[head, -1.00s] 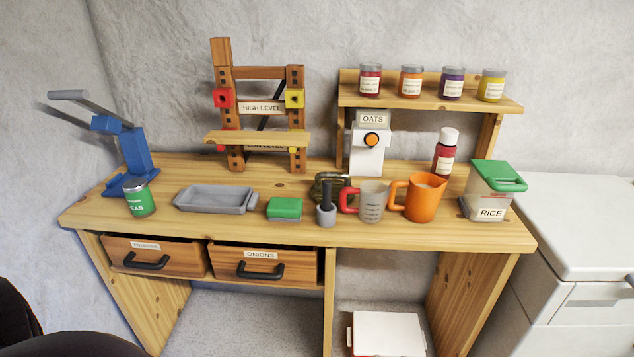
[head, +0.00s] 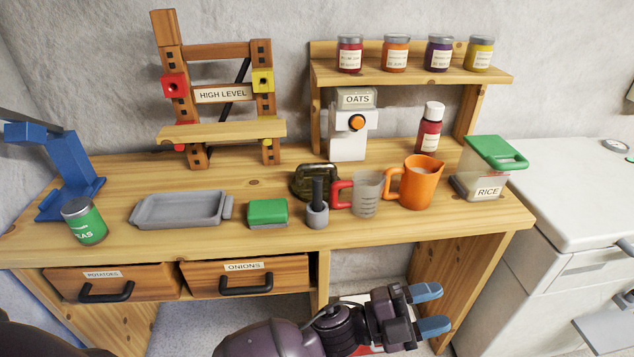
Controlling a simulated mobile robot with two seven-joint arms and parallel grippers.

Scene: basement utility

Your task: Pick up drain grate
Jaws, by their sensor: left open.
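I cannot clearly make out a drain grate. A small flat round item (head: 615,146) lies on the white worktop at the far right, and a part-hidden dark olive item (head: 313,182) stands on the bench behind the mortar; I cannot tell whether either is the grate. My left gripper (head: 429,309) shows low in the head view, in front of the bench. Its two blue fingers are apart, with nothing between them, and point right. My right gripper is not in view.
The wooden bench (head: 350,238) holds a grey tray (head: 180,209), a green-topped block (head: 267,213), an orange jug (head: 418,184) and a rice container (head: 486,172). A white cabinet (head: 570,205) stands at the right, its top mostly clear. A white box partly shows beneath the bench.

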